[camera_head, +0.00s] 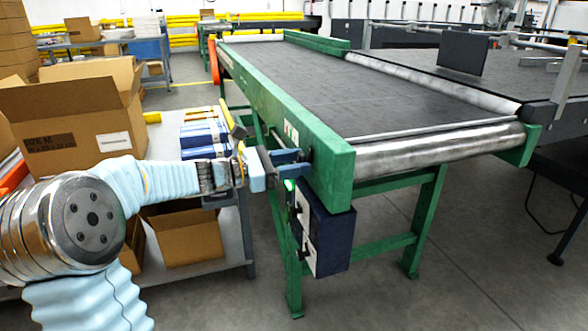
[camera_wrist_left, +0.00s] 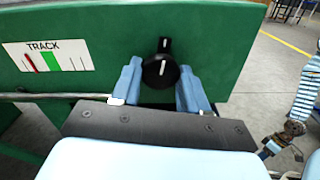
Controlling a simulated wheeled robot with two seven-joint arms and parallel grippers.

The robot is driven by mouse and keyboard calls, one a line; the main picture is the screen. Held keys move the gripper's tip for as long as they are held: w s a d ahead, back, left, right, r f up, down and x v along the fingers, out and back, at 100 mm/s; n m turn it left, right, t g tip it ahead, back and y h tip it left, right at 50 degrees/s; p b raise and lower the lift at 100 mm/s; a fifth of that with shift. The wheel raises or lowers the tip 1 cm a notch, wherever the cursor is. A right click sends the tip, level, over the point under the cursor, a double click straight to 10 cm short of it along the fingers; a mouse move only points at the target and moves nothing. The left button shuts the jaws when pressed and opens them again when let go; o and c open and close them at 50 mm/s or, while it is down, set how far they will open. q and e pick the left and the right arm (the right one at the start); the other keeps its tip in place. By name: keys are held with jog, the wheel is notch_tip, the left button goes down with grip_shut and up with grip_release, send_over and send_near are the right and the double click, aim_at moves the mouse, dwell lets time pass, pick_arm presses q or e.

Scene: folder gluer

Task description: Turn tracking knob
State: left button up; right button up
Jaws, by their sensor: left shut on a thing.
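The tracking knob (camera_wrist_left: 160,71) is black with a white pointer line, standing nearly upright with a slight tilt. It sits on the green side rail (camera_wrist_left: 200,30) of the conveyor. A white TRACK label (camera_wrist_left: 48,56) with a green band and a thin red mark is on the rail to its left. My left gripper (camera_wrist_left: 155,88) has its two blue fingers on either side of the knob and is shut on it. In the head view my left gripper (camera_head: 292,163) is at the near end of the rail and hides the knob.
The conveyor's dark belt (camera_head: 370,90) runs away behind the rail. A dark blue control box (camera_head: 325,240) hangs below the rail end. Cardboard boxes (camera_head: 90,125) stand on a table at the left. The floor (camera_head: 460,240) at the right front is clear.

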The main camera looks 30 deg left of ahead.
pick_arm(q)
jog(key=shift+a+m+b, duration=0.1)
jog(key=shift+m+b, duration=5.4)
jog(key=shift+b, duration=0.5)
jog(key=o, duration=1)
jog(key=shift+o, duration=0.2)
jog(key=p+v, duration=0.1)
jog(key=v, duration=1.2)
jog(key=shift+s+a, duration=0.25)
jog(key=shift+s, duration=0.05)
